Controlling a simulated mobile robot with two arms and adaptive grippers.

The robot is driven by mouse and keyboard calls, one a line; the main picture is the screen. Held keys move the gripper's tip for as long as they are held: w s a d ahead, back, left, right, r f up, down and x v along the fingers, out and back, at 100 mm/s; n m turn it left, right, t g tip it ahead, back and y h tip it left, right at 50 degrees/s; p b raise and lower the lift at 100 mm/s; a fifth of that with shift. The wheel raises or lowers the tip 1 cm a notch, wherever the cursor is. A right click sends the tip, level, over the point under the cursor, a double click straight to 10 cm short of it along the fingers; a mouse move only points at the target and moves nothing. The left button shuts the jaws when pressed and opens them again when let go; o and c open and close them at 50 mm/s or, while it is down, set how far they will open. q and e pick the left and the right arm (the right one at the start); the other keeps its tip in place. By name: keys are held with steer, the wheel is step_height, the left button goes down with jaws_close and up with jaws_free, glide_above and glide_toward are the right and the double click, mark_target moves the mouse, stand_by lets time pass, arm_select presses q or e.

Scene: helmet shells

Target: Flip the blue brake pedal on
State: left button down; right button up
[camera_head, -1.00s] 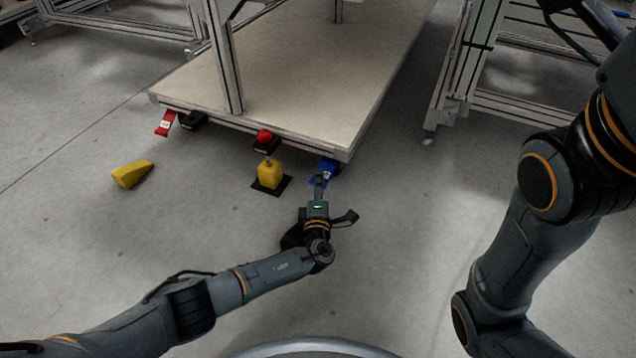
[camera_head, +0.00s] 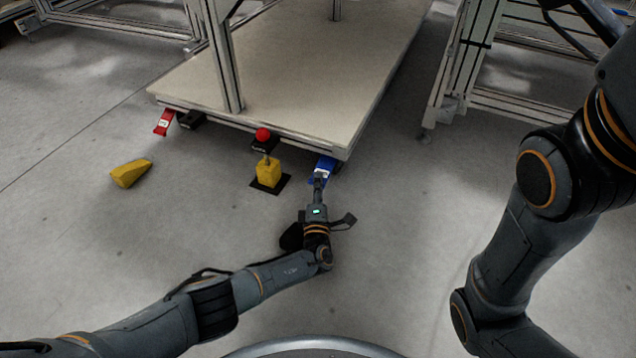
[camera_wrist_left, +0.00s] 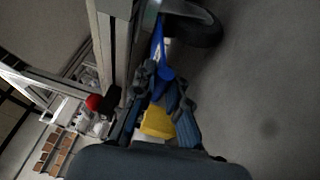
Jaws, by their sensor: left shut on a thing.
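The blue brake pedal (camera_head: 322,169) juts from under the near right corner of the cart in the head view. In the left wrist view, the blue pedal (camera_wrist_left: 158,50) shows just beyond my fingers, beside a dark wheel (camera_wrist_left: 192,28). My left gripper (camera_head: 319,178) is at the pedal's near end, and its fingers overlap the pedal in the picture. In the left wrist view my left gripper (camera_wrist_left: 158,80) has its fingertips close together at the pedal's lower end; exact contact is hard to see. My right gripper is outside both views; only my right arm shows.
The cart (camera_head: 290,75) has a flat beige deck. A red pedal (camera_head: 164,122) hangs at its left corner. A red button (camera_head: 263,134) is at the front edge, above a yellow block (camera_head: 268,173) on a black plate. A yellow wedge (camera_head: 130,173) lies on the floor at left.

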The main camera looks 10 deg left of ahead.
arm_select(q)
steer(key=shift+f, duration=0.1)
steer(key=c, duration=1.3)
jaws_free()
